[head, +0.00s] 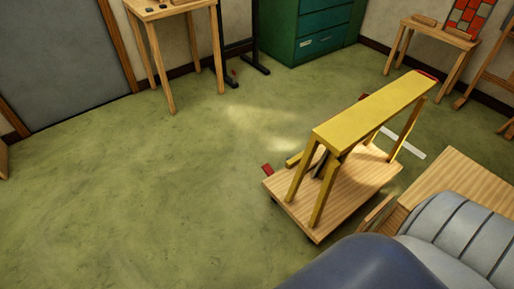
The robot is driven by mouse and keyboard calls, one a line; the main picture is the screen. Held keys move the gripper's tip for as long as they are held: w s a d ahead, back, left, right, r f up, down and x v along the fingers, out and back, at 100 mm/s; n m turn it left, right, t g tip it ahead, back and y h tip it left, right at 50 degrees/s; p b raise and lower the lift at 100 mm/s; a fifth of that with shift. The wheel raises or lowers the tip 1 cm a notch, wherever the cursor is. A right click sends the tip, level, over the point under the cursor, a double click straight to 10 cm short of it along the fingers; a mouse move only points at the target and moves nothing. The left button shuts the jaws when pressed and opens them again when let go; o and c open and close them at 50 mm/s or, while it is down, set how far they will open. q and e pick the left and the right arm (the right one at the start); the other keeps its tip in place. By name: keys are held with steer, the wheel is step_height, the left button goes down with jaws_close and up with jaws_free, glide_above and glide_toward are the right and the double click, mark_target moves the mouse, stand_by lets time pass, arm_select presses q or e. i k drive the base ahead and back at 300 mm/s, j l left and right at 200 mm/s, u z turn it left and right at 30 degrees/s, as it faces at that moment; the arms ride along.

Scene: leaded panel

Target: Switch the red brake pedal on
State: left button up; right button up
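A small red pedal (268,170) sticks out at the left corner of a low wooden platform (345,198). Its position, on or off, cannot be told at this size. A yellow trestle-like frame (375,110) with sloping legs stands on the platform. It has a red edge at its far end, and another small red bit shows beside it. Neither of my grippers is in view.
Open green floor (150,190) lies left of the platform. A wooden surface (460,178) stands close on its right. A small wooden table (170,12), a green cabinet (310,30) and a wooden bench (435,32) stand at the back. Large rounded shapes block the lower right.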

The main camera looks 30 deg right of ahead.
mark_target(267, 168)
steer(key=i+z, duration=0.8)
steer(key=i+j+z, duration=0.55)
steer(key=z, duration=0.2)
steer(key=j+z, duration=0.25)
steer(key=j, duration=0.2)
steer(key=k+j+z, duration=0.1)
steer(key=j+z, duration=0.2)
steer(key=j, duration=0.15)
steer(key=k+j+z, duration=0.1)
steer(key=j+z, duration=0.15)
steer(key=j, duration=0.2)
